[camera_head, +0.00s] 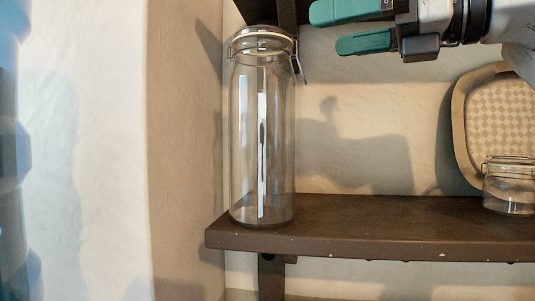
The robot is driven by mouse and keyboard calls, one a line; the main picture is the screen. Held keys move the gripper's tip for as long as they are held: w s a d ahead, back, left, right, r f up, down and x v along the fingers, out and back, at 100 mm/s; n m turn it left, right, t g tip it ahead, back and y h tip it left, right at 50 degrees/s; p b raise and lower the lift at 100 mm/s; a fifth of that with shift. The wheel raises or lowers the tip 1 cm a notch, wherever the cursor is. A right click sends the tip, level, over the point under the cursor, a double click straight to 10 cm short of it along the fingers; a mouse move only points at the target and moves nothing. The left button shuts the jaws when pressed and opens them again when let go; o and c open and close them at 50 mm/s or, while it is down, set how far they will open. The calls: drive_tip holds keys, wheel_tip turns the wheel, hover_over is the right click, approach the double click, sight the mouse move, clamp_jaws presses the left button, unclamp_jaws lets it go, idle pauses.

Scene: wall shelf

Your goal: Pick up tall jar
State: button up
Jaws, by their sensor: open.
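The tall jar (263,140) is a clear glass cylinder with a clamp lid and wire bail. It stands upright near the left end of a dark brown wall shelf (400,225). My gripper (325,29) has two green fingers and comes in from the top right. It is open and empty, with its fingers pointing left. The fingertips are to the right of the jar's lid in the picture, apart from the jar. I cannot tell how far apart they are in depth.
A small clear jar (510,188) and a checkered tray (465,125) leaning on the wall stand at the right of the shelf. A dark upper bracket (284,15) is just above the tall jar. A wall corner is close on its left. The shelf between the jars is clear.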

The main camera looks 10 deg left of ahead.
sight(288, 37)
drive_tip(key=x, duration=0.3)
drive_tip(key=p+x, duration=0.1)
drive_tip(key=x, duration=0.1)
drive_tip(key=shift+w+a+r, duration=0.1)
drive_tip(key=shift+w+a, duration=0.15)
drive_tip(key=shift+w, duration=0.15)
drive_tip(key=p+x, duration=0.2)
drive_tip(key=x, duration=0.2)
drive_tip(key=shift+s+r, duration=0.2)
drive_tip(key=shift+w+a+f+p, duration=0.1)
drive_tip(key=shift+w+a+p, duration=0.2)
drive_tip(key=shift+a, duration=0.35)
drive_tip(key=shift+c, duration=0.2)
drive_tip(key=c, duration=1.6)
drive_tip(key=shift+s+d, duration=0.1)
drive_tip(key=shift+c, duration=0.4)
